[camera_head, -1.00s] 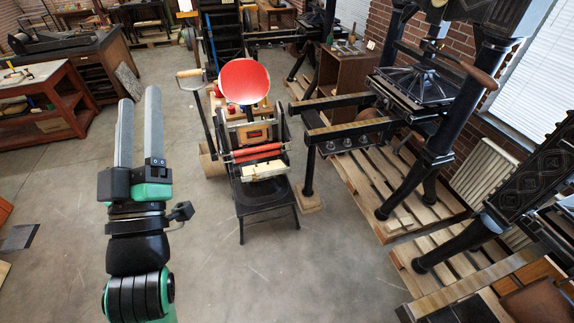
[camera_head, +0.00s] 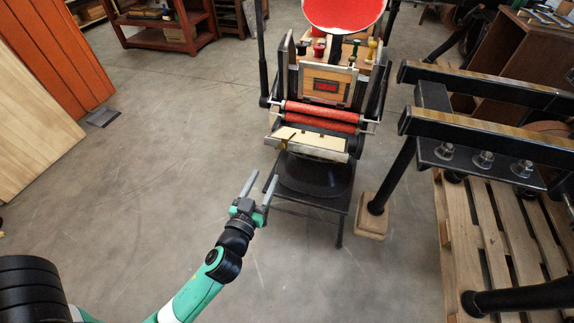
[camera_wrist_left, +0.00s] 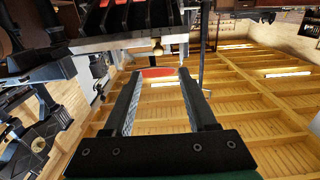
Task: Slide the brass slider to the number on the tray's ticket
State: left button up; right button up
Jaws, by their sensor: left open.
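The small hand press stands ahead in the head view. Its cream tray (camera_head: 318,142) sits below two red rollers (camera_head: 320,116). A small brass-coloured piece (camera_head: 287,142), which looks like the slider, is at the tray's left end. No number is readable on the tray or a ticket. My left gripper (camera_head: 260,180) is open and empty, in front of and left of the tray, apart from it. My right gripper is not in view.
The press stands on a black stool (camera_head: 308,200). A red ink disc (camera_head: 343,12) tops it, above a framed type block (camera_head: 326,85). Black rails (camera_head: 490,135) of a larger press and a wooden pallet (camera_head: 490,240) lie at right.

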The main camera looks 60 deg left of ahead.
aim_at(280, 148)
pick_arm(q)
jog(key=x, duration=1.2)
jog(key=shift+w+f, duration=0.1)
jog(key=shift+w, duration=0.15)
